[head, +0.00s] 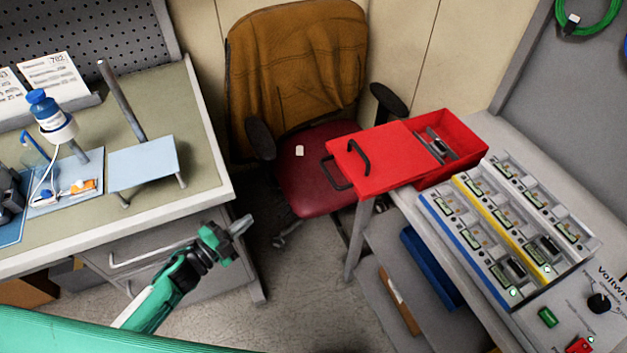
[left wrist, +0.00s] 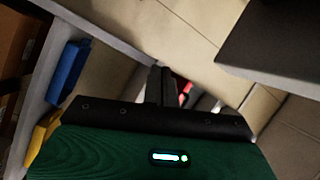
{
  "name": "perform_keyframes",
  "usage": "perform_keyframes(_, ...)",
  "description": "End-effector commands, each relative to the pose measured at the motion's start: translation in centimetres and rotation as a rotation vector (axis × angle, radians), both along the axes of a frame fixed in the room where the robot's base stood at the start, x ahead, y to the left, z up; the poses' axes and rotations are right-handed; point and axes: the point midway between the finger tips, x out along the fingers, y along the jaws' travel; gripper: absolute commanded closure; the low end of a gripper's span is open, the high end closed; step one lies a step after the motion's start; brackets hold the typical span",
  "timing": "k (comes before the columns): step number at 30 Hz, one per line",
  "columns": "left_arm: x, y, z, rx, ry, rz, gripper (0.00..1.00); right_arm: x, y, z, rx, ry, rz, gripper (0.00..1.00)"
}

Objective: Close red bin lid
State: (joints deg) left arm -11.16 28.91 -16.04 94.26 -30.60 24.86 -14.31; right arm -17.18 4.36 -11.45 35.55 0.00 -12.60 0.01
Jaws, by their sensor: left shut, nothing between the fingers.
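The red bin (head: 463,168) stands on the right-hand table at its far end, partly uncovered, with a dark device visible inside. Its red lid (head: 390,168) with a black handle (head: 358,151) is slid to the left and overhangs the table edge. My left gripper (head: 240,226) is shut and empty, in the air over the gap between the two tables, left of and apart from the lid. Its shut fingers show in the left wrist view (left wrist: 161,86). My right gripper is in neither view.
A red chair (head: 315,183) with a brown jacket stands behind the lid. A rack of devices (head: 510,225) lies in front of the bin. The left workbench (head: 180,205) carries a bottle and a light-blue stand. Floor shows between the tables.

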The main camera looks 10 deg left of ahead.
Motion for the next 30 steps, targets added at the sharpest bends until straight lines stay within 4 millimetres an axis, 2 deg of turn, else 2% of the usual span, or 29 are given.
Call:
perform_keyframes(1,-0.4,-1.4,3.6,0.030,-0.094,-0.074,1.00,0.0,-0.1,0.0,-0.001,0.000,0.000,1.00)
perform_keyframes(3,-1.2,-2.9,7.2,0.064,-0.198,-0.156,1.00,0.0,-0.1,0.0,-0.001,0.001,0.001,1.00)
perform_keyframes(6,-2.6,-4.6,10.7,0.100,-0.308,-0.247,1.00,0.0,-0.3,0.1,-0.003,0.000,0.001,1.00)
perform_keyframes(9,-3.8,-5.7,12.8,0.129,-0.384,-0.316,1.00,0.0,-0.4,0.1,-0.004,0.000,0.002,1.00)
perform_keyframes(13,-4.3,-6.5,13.9,0.142,-0.421,-0.348,1.00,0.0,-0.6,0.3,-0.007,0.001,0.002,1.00)
perform_keyframes(17,-3.6,-7.6,14.4,0.139,-0.423,-0.349,1.00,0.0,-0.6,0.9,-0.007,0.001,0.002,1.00)
perform_keyframes(30,1.0,-15.2,16.2,0.138,-0.420,-0.346,1.00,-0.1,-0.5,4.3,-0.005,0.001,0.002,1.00)
